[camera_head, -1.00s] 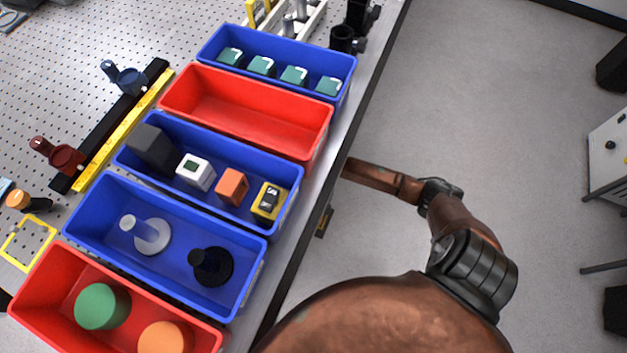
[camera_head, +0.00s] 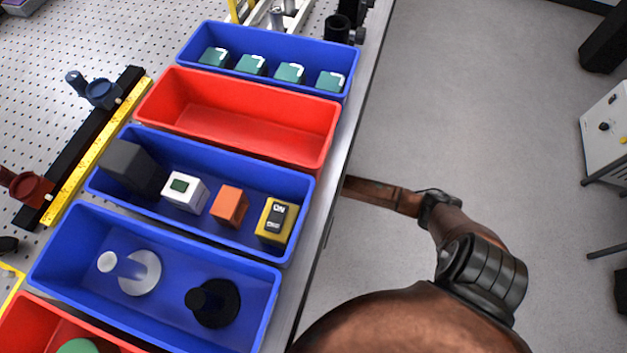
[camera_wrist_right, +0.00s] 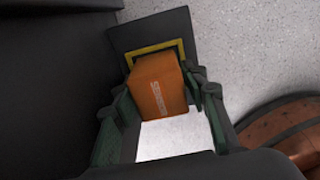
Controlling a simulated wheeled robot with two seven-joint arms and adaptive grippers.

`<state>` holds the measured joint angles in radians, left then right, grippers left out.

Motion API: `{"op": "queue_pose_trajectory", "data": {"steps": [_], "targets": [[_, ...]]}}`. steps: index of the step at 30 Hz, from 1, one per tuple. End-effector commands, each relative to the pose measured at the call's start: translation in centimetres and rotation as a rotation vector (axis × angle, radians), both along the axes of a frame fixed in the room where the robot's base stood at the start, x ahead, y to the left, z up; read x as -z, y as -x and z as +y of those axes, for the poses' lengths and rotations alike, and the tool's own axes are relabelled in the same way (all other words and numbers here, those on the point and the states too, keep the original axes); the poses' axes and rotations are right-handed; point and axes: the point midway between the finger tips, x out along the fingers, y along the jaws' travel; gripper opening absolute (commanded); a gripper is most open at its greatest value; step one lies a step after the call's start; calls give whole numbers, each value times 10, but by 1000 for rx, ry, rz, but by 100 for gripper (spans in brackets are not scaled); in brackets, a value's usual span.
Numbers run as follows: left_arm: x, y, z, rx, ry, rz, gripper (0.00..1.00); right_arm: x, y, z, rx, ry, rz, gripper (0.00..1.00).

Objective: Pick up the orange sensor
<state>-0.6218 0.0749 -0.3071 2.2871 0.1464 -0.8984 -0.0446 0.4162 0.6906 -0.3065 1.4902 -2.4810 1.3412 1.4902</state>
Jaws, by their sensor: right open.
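An orange block (camera_wrist_right: 160,85) with pale lettering is between the fingers of my right gripper (camera_wrist_right: 165,115) in the right wrist view. The gripper is open; I cannot tell whether a finger touches the block. Behind the block is a dark plate (camera_wrist_right: 120,38) with a yellow frame. In the head view an orange block (camera_head: 229,206) sits in a blue bin (camera_head: 200,232), between a white box (camera_head: 185,191) and a yellow switch box (camera_head: 274,220). I cannot tell whether both views show the same block. My right gripper is hidden in the head view, and my left gripper is out of view.
A black block (camera_head: 132,167) shares that bin. An empty red bin (camera_head: 250,124) lies behind it, and a blue bin (camera_head: 120,312) with a white and a black post lies in front. My brown right arm reaches to the table's right edge (camera_head: 322,200). Open floor lies right.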

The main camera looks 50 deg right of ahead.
Motion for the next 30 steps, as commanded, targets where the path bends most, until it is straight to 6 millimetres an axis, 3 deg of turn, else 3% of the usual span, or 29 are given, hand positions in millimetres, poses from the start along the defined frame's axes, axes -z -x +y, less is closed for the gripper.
{"op": "queue_pose_trajectory", "data": {"steps": [9, 24, 30], "targets": [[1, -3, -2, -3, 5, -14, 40, 1, -1, 0, 0, -1, -2, 40], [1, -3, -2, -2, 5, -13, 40, 2, -1, 0, 0, -1, -2, 5], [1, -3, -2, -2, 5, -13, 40, 1, -1, 0, 0, -1, -2, 5]]}}
